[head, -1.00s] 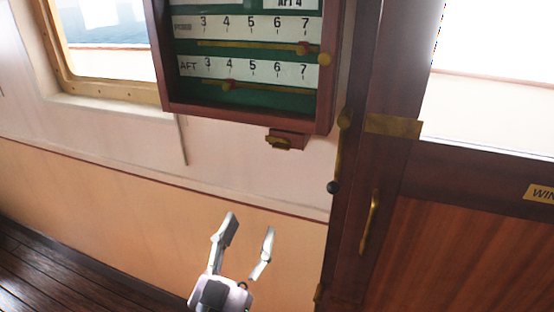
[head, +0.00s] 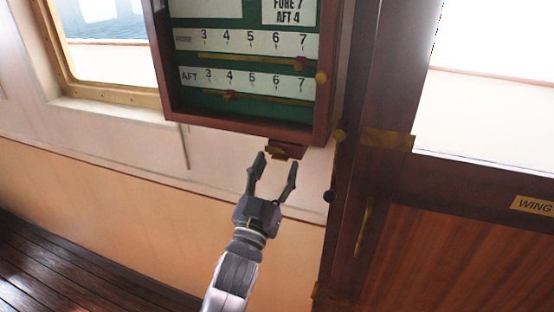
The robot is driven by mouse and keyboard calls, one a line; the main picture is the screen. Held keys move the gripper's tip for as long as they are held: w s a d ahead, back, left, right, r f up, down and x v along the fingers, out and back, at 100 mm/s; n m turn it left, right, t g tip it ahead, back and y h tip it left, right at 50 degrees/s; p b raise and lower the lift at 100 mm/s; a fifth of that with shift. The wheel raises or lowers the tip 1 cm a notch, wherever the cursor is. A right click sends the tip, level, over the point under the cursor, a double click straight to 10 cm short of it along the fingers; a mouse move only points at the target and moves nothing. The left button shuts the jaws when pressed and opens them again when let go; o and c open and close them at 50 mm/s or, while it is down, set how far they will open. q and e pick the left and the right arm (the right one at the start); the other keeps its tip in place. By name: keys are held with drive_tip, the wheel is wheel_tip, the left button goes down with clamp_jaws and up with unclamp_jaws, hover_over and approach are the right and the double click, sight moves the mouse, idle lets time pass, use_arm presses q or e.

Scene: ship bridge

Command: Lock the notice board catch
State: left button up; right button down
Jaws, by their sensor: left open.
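The notice board (head: 172,112) is a dark red wooden case on the wall with a green inside, white number scales and red sliders. A small brass catch (head: 281,151) sits on a wooden block below its bottom edge. My left gripper (head: 276,166) is open, with its two fingers pointing up just below the catch. The left fingertip is near the catch's left end and the right one is lower right of it. I cannot tell whether either touches it. My right gripper is not in view.
A brass-framed window (head: 105,100) is at the upper left. The wall left of my arm is clear.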

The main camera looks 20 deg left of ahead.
use_arm(q)
drive_tip(key=shift+w+r, duration=0.2)
drive_tip(key=shift+w, duration=0.3)
drive_tip(key=shift+c, duration=1.3)
drive_tip(key=c, duration=0.9)
